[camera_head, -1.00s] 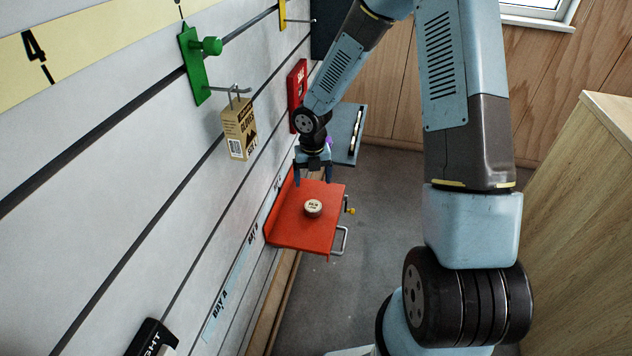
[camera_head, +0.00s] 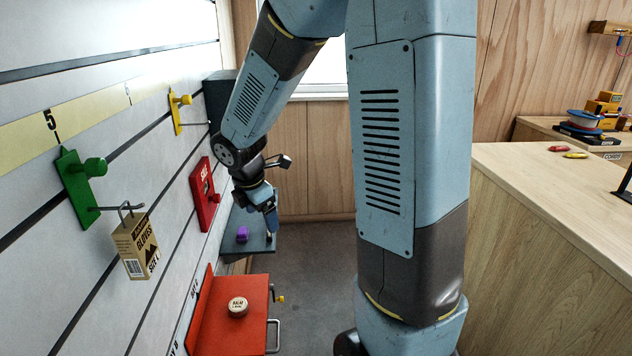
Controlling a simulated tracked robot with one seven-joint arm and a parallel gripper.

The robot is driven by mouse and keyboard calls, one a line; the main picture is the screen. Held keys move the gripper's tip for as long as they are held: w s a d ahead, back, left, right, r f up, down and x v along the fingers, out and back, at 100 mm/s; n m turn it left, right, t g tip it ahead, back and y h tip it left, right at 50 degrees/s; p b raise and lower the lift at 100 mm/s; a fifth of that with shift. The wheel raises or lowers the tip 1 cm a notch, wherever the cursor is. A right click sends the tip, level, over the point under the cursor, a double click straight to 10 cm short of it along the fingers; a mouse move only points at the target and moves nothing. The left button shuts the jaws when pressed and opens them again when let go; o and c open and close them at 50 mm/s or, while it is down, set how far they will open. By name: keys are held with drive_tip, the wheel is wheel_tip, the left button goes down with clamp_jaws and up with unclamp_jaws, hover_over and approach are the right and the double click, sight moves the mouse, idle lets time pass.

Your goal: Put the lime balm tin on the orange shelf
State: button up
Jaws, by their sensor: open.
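A small round balm tin (camera_head: 238,307) with a pale lettered top lies on the orange shelf (camera_head: 250,339). Its lime colour does not show; it looks cream with a brownish side. The tin is upright and apart from the shelf's edges. My gripper (camera_head: 273,224) is above and beyond the orange shelf, over the dark grey shelf (camera_head: 262,243). It is open with nothing seen between its fingers, which are partly seen edge-on.
A purple object (camera_head: 242,234) is on the grey shelf, close to my gripper. A boxed gloves pack (camera_head: 135,246) hangs from a hook on the slatted wall at left. Red (camera_head: 205,194) and green (camera_head: 78,187) holders are on the wall. A wooden counter (camera_head: 560,230) stands at right.

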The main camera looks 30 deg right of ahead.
drive_tip(key=s+d+r+m+t+y, duration=0.1)
drive_tip(key=s+d+r+m, duration=0.1)
drive_tip(key=s+r+m, duration=0.6)
drive_tip(key=s+d+r+m+t+y, duration=0.1)
drive_tip(key=s+d+r+m+t, duration=0.1)
drive_tip(key=s+r+m, duration=0.7)
drive_tip(key=s+m, duration=0.3)
drive_tip(key=m, duration=0.1)
drive_tip(key=shift+s+d+t, duration=0.15)
drive_tip(key=shift+s+t, duration=0.15)
drive_tip(key=shift+s, duration=0.1)
drive_tip(key=shift+r, duration=0.1)
